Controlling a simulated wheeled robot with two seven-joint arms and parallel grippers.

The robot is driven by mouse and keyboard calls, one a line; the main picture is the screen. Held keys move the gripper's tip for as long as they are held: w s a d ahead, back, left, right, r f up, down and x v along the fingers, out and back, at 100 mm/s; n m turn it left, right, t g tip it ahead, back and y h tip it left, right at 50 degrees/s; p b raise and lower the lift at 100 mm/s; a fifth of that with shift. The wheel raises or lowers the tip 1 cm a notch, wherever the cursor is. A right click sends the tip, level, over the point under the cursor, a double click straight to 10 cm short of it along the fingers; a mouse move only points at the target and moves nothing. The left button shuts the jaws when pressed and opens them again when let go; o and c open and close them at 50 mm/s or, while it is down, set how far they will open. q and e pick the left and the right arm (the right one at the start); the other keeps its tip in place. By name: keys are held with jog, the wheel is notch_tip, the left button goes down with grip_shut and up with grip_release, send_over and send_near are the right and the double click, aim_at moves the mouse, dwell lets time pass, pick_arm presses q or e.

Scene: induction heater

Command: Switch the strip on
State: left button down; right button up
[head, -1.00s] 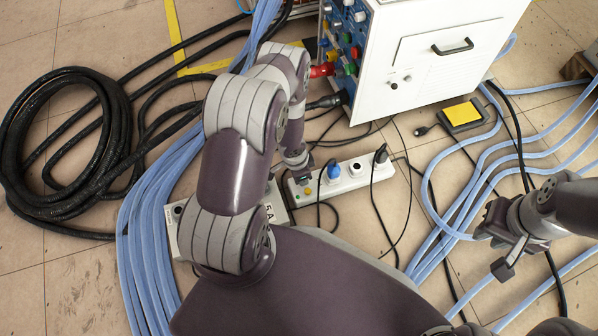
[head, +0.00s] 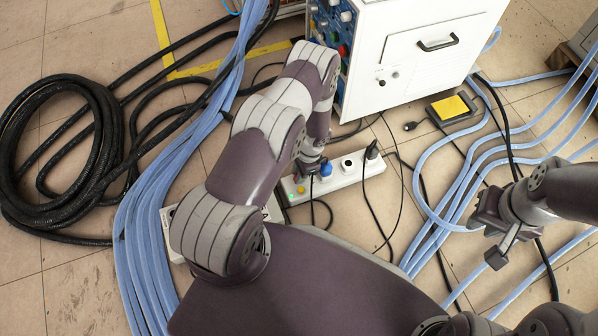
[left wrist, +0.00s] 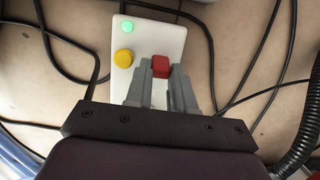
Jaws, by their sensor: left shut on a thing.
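The white power strip (head: 349,173) lies on the floor in front of the cabinet, with a blue plug (head: 326,168) and a black plug (head: 372,151) in it. In the left wrist view, its end (left wrist: 152,37) shows a bright green lamp (left wrist: 127,28), a yellow button (left wrist: 124,57) and a red switch (left wrist: 161,66). My left gripper (head: 309,172) is down at the strip beside the blue plug; in the left wrist view its fingers (left wrist: 160,72) are shut on the red switch. In the head view the switch is hidden. My right gripper (head: 493,237) is open and empty at the right.
The white cabinet (head: 410,62) stands behind the strip. Thin black cables run around the strip. Blue hoses (head: 150,200) and a black cable coil (head: 60,150) lie at the left, and more hoses at the right. A yellow-topped pedal (head: 452,107) lies right of the cabinet.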

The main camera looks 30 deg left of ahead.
pick_arm(q)
jog(key=c, duration=1.2)
grip_release()
jog(key=shift+c, duration=0.2)
jog(key=p+v, duration=0.7)
jog(key=v, duration=0.5)
jog(key=shift+r, duration=0.35)
